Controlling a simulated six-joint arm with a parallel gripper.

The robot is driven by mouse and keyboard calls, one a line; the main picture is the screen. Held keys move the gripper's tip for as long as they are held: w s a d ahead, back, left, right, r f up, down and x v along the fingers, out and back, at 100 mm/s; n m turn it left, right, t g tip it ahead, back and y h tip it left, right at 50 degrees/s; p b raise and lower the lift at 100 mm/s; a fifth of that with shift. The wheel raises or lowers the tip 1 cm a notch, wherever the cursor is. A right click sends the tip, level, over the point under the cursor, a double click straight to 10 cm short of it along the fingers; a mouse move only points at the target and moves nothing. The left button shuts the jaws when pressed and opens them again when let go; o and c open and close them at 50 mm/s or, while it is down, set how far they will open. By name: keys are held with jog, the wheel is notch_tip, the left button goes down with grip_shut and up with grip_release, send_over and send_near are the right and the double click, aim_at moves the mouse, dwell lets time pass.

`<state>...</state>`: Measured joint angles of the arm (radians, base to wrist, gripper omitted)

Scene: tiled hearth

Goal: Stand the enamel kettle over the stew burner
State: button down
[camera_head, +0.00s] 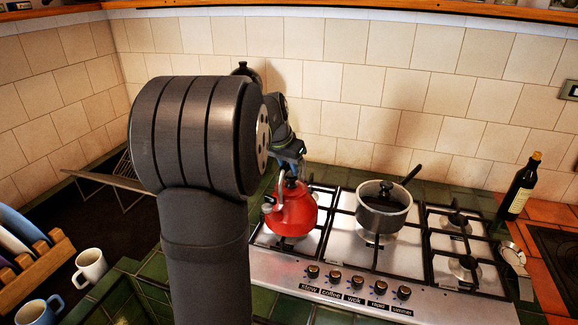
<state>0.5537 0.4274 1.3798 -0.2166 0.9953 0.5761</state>
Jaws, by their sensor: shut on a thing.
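The red enamel kettle (291,212) is upright at the left part of the steel gas hob (335,278). My gripper (290,172) is shut on the kettle at its top, by the handle; my arm hides part of this. The kettle is over the front-left burner area, and I cannot tell whether it rests on the grate or hangs just above it. The stew label (309,288) is under the leftmost knob (313,271). Which burner that knob serves is not clear. The burners on the left side are mostly hidden by the kettle and my arm.
A steel saucepan (383,216) stands on the middle burner. The right burners (463,266) are bare. A dark bottle (517,188) stands right of the hob. At left are a white mug (91,267), a blue mug (40,312), a plate rack (32,270) and a wire rack (112,180).

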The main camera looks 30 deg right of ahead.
jog(key=shift+f, duration=0.25)
jog(key=c, duration=1.3)
grip_release()
jog(key=shift+o, duration=0.6)
jog(key=shift+f, duration=0.2)
jog(key=shift+r, duration=0.1)
jog(key=v, duration=1.7)
jog(key=shift+r, duration=0.2)
jog(key=shift+a+f, duration=0.1)
jog(key=shift+a, duration=0.05)
jog(key=x, duration=1.7)
jog(key=shift+f, duration=0.15)
jog(key=shift+r, duration=0.2)
